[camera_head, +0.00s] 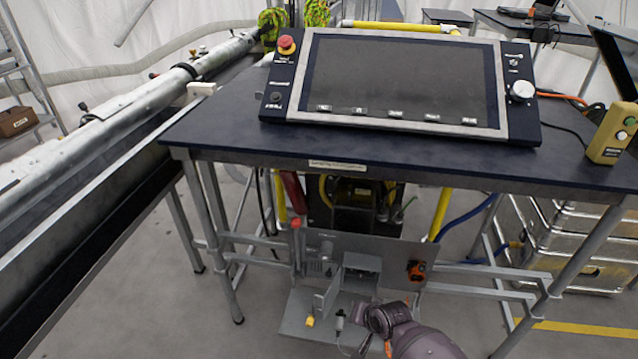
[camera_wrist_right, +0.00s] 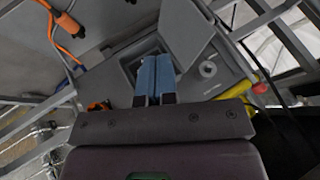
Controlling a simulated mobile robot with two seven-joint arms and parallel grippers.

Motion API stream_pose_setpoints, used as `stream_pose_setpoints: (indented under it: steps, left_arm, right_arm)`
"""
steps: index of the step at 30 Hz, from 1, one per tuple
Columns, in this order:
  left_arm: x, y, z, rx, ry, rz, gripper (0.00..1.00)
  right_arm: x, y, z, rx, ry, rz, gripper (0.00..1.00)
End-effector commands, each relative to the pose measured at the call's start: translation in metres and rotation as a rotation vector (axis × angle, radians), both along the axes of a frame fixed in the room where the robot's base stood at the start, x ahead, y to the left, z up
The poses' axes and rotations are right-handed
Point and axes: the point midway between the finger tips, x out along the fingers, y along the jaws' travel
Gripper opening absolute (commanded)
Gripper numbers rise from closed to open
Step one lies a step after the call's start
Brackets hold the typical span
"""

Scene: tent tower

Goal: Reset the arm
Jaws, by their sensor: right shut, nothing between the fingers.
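My right arm (camera_head: 425,343) comes in from the bottom of the head view, low in front of a grey panel unit (camera_head: 385,252) under the table. In the right wrist view my right gripper (camera_wrist_right: 155,62) has its two blue fingers pressed together, with nothing between them. The fingers point at a small open grey box (camera_wrist_right: 185,35) on the panel; I cannot tell whether they touch it. The same box (camera_head: 360,270) shows in the head view with its door swung open. My left gripper is not in view.
A dark table (camera_head: 240,140) carrying a tilted console screen (camera_head: 400,75) stands above the panel. Orange cables (camera_wrist_right: 68,22) hang near the gripper in the wrist view. Table legs flank the panel, and a metal tube (camera_head: 130,100) lies at left. Grey floor is clear at lower left.

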Motion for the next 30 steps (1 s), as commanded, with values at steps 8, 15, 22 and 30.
stream_pose_setpoints:
  steps: [8,15,22,30]
  left_arm:
    - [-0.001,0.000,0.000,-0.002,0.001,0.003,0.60]
    - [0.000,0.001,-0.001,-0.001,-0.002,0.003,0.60]
    - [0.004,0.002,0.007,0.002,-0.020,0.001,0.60]
    - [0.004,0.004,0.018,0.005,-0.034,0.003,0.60]
  right_arm:
    - [0.014,0.003,0.019,-0.076,-0.120,0.102,0.00]
    - [0.033,0.008,0.092,-0.188,-0.396,0.209,0.00]
    - [-0.003,-0.011,0.138,-0.305,-0.571,0.245,0.00]
    - [-0.084,-0.051,0.175,-0.444,-0.675,0.235,0.00]
